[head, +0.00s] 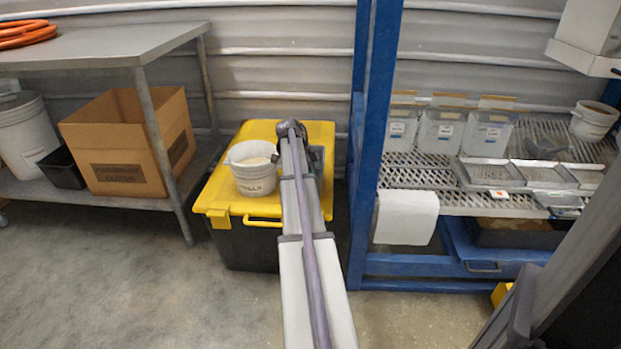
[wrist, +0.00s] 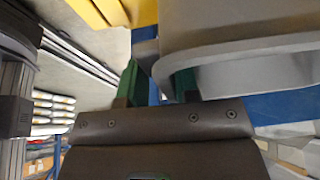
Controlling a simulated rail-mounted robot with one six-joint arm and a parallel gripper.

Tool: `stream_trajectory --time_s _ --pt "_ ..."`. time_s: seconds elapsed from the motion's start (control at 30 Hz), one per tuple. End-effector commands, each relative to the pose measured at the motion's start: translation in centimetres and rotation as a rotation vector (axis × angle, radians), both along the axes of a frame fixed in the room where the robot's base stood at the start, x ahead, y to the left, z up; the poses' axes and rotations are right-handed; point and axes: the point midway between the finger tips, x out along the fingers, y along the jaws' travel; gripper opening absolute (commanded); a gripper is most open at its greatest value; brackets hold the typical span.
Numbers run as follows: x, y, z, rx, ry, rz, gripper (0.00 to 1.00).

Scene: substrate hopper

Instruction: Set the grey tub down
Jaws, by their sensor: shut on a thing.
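The grey tub (head: 255,180) is a pale, open bucket with dark lettering and light contents, upright over the yellow lid (head: 225,203) of a black tote (head: 245,250). I cannot tell whether its base touches the lid. In the wrist view the tub (wrist: 230,25) is large at the upper right, its rim band curving past the fingers. My gripper (wrist: 157,85) is shut on the tub at its rim, one green-tipped finger on each side. In the head view my arm hides most of the gripper, beside the tub's right edge.
A steel table (head: 95,45) stands left, with a cardboard box (head: 125,150) on its lower shelf. A blue rack (head: 370,150) stands close on the right, with clear containers, trays and another bucket (head: 592,122). Bare lid shows in front of the tub; the floor ahead is clear.

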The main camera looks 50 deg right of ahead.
Motion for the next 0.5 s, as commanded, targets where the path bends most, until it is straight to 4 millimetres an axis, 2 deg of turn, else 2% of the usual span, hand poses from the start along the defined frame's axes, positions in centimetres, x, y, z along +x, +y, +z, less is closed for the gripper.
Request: stream_trajectory --time_s 0.1,0.13,0.4,0.5 --pt "0.00 -0.01 -0.39 0.000 0.000 0.000 0.00" --pt "-0.01 0.00 -0.36 0.000 0.000 0.000 0.30" --pt "0.00 0.00 -0.24 0.000 0.000 0.000 0.55" --pt "0.00 0.00 -0.24 0.000 0.000 0.000 0.55"
